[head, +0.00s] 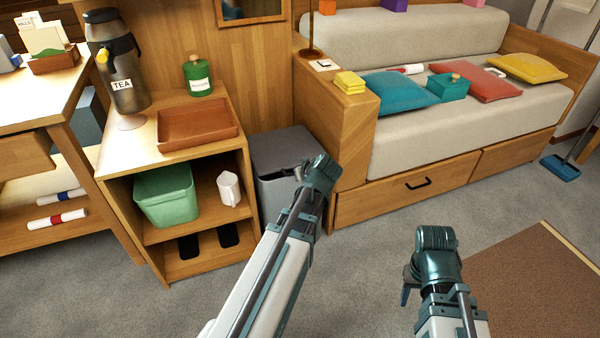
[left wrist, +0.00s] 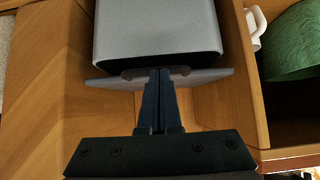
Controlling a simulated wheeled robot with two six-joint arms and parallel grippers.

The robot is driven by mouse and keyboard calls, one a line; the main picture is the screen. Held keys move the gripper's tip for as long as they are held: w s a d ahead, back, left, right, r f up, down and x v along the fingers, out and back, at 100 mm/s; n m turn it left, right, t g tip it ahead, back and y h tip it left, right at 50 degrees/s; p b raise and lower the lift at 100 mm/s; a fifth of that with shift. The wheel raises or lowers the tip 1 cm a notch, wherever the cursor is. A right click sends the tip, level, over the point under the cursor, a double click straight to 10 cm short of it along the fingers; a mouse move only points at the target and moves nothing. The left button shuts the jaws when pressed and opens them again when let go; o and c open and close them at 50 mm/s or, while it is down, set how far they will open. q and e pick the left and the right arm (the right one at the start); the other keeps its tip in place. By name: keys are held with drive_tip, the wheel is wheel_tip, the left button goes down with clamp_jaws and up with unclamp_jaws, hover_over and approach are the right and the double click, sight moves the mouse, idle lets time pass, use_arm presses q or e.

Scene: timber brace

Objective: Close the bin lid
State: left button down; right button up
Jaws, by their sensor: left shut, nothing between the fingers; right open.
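The grey bin (head: 272,190) stands between the wooden shelf unit and the sofa base. Its grey lid (head: 283,147) shows above the body, with a dark gap between them; its exact tilt is hard to tell. In the left wrist view, which looks upside down, the bin body (left wrist: 155,28) is at the top and the lid (left wrist: 215,79) is a thin plate below it. My left gripper (left wrist: 160,72) is shut and empty, its tips at the lid; contact is unclear. My right gripper (head: 407,290) is open and empty over the floor, its fingers partly hidden.
The shelf unit (head: 195,240) holds a green tub (head: 165,197) and a white mug (head: 229,188), close left of the bin. The sofa's wooden base (head: 410,190) is close on its right. Grey floor (head: 380,240) is clear in front.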

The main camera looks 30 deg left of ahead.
use_arm(q)
drive_tip(key=f+b, duration=0.3)
drive_tip(key=shift+s+d+f, duration=0.25)
drive_tip(key=shift+f, duration=0.15)
use_arm(e)
wheel_tip(320, 180, down, 4)
drive_tip(key=shift+s+d, duration=0.1)
use_arm(q)
drive_tip(key=shift+f, duration=0.1)
